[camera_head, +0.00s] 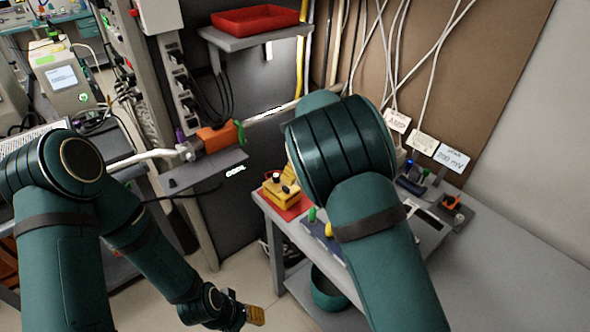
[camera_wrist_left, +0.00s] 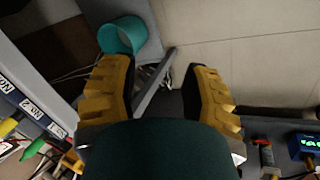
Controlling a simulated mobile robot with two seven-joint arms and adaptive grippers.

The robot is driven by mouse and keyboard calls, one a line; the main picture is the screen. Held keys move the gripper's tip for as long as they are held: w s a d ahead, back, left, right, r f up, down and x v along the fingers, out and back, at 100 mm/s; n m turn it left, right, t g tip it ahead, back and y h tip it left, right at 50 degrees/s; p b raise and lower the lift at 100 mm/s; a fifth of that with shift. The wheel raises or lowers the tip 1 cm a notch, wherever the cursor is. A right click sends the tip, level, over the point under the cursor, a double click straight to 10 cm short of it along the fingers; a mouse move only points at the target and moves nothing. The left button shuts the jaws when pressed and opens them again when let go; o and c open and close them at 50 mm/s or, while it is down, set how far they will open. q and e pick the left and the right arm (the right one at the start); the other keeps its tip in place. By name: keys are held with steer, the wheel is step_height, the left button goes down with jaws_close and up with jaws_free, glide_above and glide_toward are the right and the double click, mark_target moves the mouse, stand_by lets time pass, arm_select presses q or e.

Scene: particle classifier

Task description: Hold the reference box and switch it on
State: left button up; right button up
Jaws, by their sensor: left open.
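No box in view is readably marked as the reference box, so I cannot tell which it is. A small yellow box with dark knobs (camera_head: 280,192) sits on a red mat on the bench at the centre. A small blue device (camera_head: 412,172) stands further right. A blue device with a lit green display also shows at lower right in the left wrist view (camera_wrist_left: 306,145). My left gripper (camera_head: 255,315) is low, in front of and left of the bench. Its yellow fingers (camera_wrist_left: 165,95) are apart with nothing held between them.
A grey-blue box with green and yellow plugs (camera_head: 318,236) sits at the bench's front edge. A teal round thing (camera_head: 328,290) is below the bench. A red tray (camera_head: 255,20) rests on a shelf above. The bench's right side (camera_head: 500,260) is clear.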

arm_select(q)
steer(key=shift+o, duration=0.2)
steer(key=shift+w+d+f, duration=0.1)
steer(key=shift+f, duration=0.4)
steer(key=shift+w+b, duration=0.1)
steer(key=shift+b, duration=0.2)
steer(key=shift+c, duration=0.6)
steer(key=n+t+h, duration=0.6)
steer(key=n+t, duration=0.1)
steer(key=n, duration=1.7)
glide_toward(274, 177)
steer(key=x, duration=1)
steer(key=shift+w+f, duration=0.1)
steer(key=shift+f, duration=0.1)
steer(key=shift+c, duration=0.5)
